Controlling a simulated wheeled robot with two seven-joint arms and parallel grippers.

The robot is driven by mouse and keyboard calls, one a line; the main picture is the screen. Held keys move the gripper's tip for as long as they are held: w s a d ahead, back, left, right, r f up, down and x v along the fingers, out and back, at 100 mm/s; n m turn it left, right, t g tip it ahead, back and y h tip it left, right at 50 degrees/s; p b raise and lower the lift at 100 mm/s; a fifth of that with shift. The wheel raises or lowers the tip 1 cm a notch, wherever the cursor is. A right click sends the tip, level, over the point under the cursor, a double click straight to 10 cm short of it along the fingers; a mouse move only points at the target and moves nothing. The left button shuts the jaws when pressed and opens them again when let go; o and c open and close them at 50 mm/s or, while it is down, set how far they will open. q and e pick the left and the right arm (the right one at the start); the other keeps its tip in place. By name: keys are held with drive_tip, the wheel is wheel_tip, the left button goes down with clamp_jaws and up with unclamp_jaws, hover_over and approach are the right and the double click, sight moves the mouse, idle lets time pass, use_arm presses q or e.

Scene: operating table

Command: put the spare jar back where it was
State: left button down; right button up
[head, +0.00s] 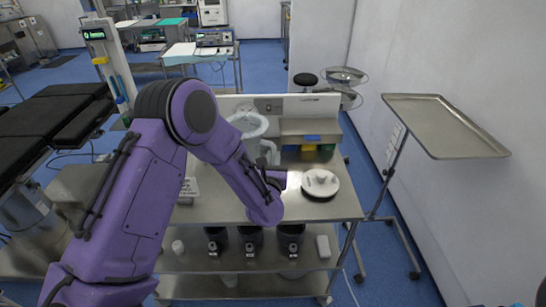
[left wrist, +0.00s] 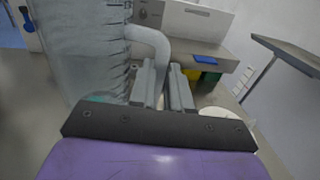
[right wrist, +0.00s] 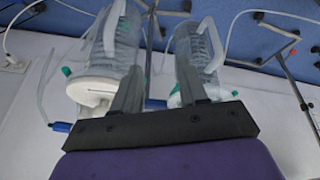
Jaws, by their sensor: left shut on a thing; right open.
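A clear ribbed jar with a pale handle (left wrist: 85,55) fills the left of the left wrist view. In the head view its rim (head: 248,122) shows at the back of the steel cart, partly behind my arm. My left gripper (left wrist: 166,88) is shut on the jar's handle; in the head view the gripper (head: 270,165) is partly hidden by its own wrist. I cannot tell whether the jar touches the cart. My right gripper (right wrist: 160,90) is open, seen only in the right wrist view. Two clear jars with handles, a left one (right wrist: 118,38) and a right one (right wrist: 200,50), show beyond its fingers.
The steel cart (head: 215,205) has a round white lid-like piece (head: 320,183) at right and coloured bins (head: 308,150) at the back. Black devices (head: 250,240) stand on its lower shelf. A tray stand (head: 445,125) is at right. A black operating table (head: 50,125) is at left.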

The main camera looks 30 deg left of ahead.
use_arm(q)
drive_tip(key=shift+s, duration=0.1)
drive_tip(key=shift+f+b, duration=0.2)
drive_tip(key=shift+b, duration=0.1)
drive_tip(key=c, duration=1.1)
unclamp_jaws()
